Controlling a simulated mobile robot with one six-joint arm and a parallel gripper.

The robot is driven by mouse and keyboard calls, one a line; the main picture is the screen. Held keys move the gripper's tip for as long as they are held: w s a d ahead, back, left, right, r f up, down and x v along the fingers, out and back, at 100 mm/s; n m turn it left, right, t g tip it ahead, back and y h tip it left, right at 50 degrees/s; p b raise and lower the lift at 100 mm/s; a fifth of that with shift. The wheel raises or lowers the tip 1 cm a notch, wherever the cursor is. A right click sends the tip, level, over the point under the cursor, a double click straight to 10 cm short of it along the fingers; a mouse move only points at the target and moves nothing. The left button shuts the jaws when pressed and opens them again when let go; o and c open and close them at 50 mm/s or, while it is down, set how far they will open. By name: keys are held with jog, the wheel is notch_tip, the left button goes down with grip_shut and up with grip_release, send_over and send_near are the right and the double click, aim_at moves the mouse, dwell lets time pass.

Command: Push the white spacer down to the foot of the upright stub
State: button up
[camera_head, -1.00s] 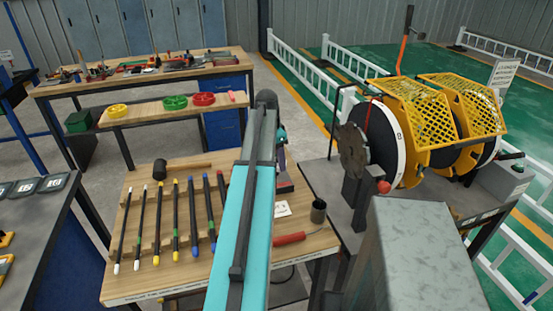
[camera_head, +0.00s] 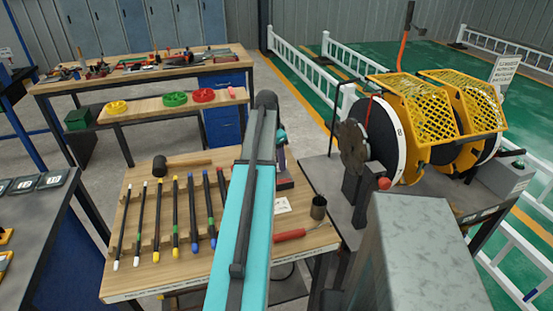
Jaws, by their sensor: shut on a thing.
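My arm's long teal and dark link runs up the middle of the head view and covers part of the near wooden bench (camera_head: 150,282). My gripper is hidden behind this link, so its jaws and anything between them do not show. I cannot make out the white spacer or the upright stub; they may be hidden behind my arm. Several dark bars (camera_head: 158,220) with white, yellow, blue and red ends lie side by side on wooden rests on the near bench, left of my arm.
A black mallet (camera_head: 160,167) lies at the bench's back. A red-handled tool (camera_head: 290,234) and a dark cup (camera_head: 319,207) are right of my arm. A yellow-guarded reel machine (camera_head: 430,125) stands further right. Yellow, green and red wheels (camera_head: 175,99) lie on a shelf behind.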

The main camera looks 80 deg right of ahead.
jog(key=shift+f+b, duration=0.45)
jog(key=shift+f, duration=0.85)
jog(key=o, duration=1.2)
jog(key=shift+o, duration=0.2)
jog(key=shift+r, duration=0.25)
notch_tip(320, 180, up, 13)
jog(key=w+a+b, duration=0.1)
jog(key=b, duration=0.1)
jog(key=shift+w+a+r+b, duration=0.15)
jog(key=shift+w+b, duration=0.1)
jog(key=shift+b, duration=0.05)
dwell(0.4)
